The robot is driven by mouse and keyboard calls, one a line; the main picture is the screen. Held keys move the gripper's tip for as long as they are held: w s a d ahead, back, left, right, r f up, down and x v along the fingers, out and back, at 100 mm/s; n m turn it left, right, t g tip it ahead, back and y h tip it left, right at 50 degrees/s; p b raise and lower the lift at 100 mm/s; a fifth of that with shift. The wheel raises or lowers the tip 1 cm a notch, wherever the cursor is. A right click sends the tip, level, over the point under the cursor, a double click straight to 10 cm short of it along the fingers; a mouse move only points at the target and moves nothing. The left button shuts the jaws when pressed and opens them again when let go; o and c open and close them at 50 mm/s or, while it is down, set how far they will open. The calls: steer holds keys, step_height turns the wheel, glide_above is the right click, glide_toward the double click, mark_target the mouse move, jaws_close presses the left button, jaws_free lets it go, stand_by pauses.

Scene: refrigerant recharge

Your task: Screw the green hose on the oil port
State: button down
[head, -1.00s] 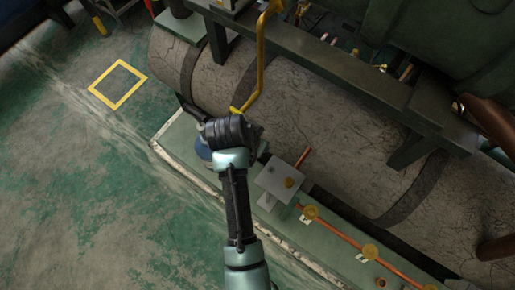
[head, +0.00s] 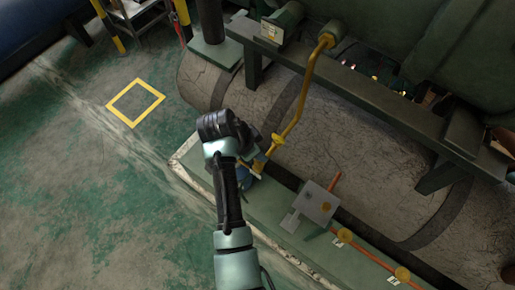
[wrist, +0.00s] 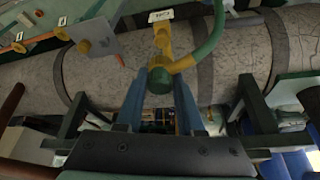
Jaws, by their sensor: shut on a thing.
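In the wrist view the green hose (wrist: 216,28) curves down from the top into a green end fitting (wrist: 160,80). My gripper (wrist: 161,88) has its two blue fingers closed around this fitting. A yellow valve-like fitting (wrist: 163,40) is directly beyond the hose end, in line with it. They look very close or touching; I cannot tell whether they are joined. In the head view my gripper (head: 244,178) is mostly hidden behind my wrist, low beside the yellow pipe (head: 300,95). The hose is not clearly visible there.
The large grey cylinder (head: 340,150) and dark green frame (head: 350,85) lie behind. Open green floor (head: 110,190) is at left.

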steer(key=shift+f+b, duration=0.65)
steer(key=shift+f, duration=0.5)
steer(key=shift+f+b, duration=0.6)
steer(key=shift+f, duration=0.45)
stand_by(1.1)
